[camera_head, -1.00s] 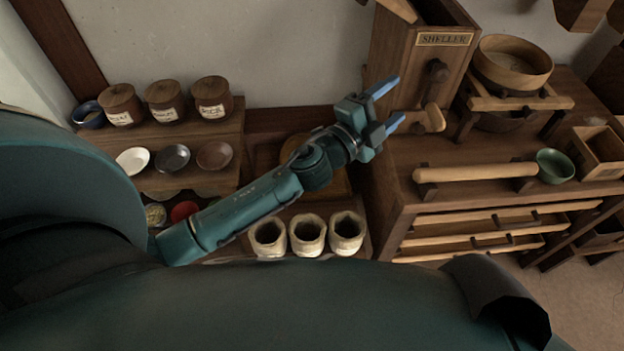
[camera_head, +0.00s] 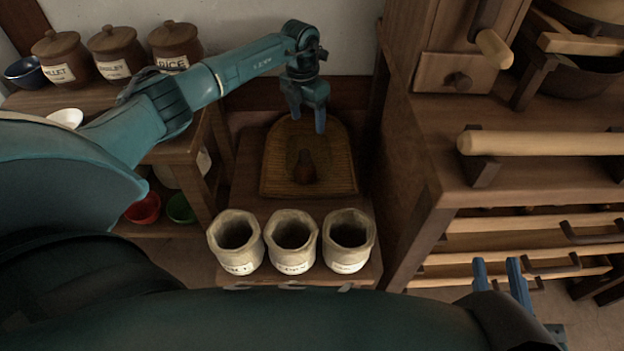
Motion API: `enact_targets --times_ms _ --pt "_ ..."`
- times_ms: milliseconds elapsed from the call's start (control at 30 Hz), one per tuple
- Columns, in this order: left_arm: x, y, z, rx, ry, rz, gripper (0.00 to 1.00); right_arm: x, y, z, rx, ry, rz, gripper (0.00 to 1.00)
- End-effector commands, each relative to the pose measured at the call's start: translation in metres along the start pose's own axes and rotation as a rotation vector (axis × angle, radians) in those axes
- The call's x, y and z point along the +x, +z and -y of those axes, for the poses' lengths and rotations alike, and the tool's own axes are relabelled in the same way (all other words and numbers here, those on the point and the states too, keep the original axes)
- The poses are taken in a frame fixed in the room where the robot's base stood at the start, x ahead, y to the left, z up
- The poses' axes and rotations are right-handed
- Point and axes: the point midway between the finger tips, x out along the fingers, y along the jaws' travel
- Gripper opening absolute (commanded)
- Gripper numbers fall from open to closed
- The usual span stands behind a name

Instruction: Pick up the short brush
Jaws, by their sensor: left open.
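A small dark brown object, which looks like the short brush (camera_head: 305,170), lies on a woven tray (camera_head: 341,178) with a rounded back edge. My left gripper (camera_head: 307,122) points down over the back part of the tray, above and behind the brush in the picture. Its blue fingers are apart with nothing between them. They do not appear to touch the brush. My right gripper (camera_head: 499,268) shows at the lower right, its two blue fingers apart and empty, in front of the cabinet.
Several sacks (camera_head: 292,234) stand in a row in front of the tray. A wooden cabinet (camera_head: 412,170) with a rolling pin (camera_head: 540,142) rises close on the right. Lidded jars (camera_head: 117,52) and bowls (camera_head: 143,208) are on the left shelf.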

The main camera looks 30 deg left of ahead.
Motion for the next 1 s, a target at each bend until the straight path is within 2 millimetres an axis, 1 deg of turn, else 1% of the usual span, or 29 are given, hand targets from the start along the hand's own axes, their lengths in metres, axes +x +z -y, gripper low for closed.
enact_targets --times_ms 33,100,200,267,533,600,800,867,933,1000 --pt "0.016 -0.003 -0.009 -0.009 0.02 -0.014 0.63 -0.002 0.012 0.003 -0.006 -0.004 -0.023 0.3" --pt "0.019 -0.006 -0.015 -0.016 0.036 -0.03 0.63 -0.003 0.011 0.005 -0.011 -0.008 -0.047 0.3" --pt "0.024 -0.008 -0.02 -0.021 0.049 -0.043 0.63 -0.004 0.009 0.006 -0.012 -0.011 -0.064 0.3" --pt "0.031 -0.009 -0.021 -0.022 0.052 -0.047 0.63 -0.003 0.009 0.007 -0.007 -0.012 -0.071 0.3" --pt "0.081 -0.011 -0.022 -0.022 0.05 -0.046 0.63 -0.002 0.01 0.009 0.041 -0.023 -0.098 0.3" --pt "0.09 -0.011 -0.022 -0.022 0.05 -0.045 0.63 -0.001 0.009 0.01 0.052 -0.026 -0.104 0.3" --pt "0.103 -0.012 -0.023 -0.022 0.05 -0.044 0.63 -0.001 0.009 0.011 0.067 -0.031 -0.112 0.3" --pt "0.111 -0.011 -0.023 -0.022 0.049 -0.045 0.63 -0.001 0.011 0.011 0.069 -0.033 -0.121 0.3" --pt "0.124 -0.011 -0.022 -0.02 0.049 -0.046 0.63 0.0 0.011 0.012 0.073 -0.038 -0.139 0.3" --pt "0.135 -0.01 -0.022 -0.022 0.048 -0.045 0.63 0.006 -0.003 0.006 0.021 -0.041 -0.222 0.3"
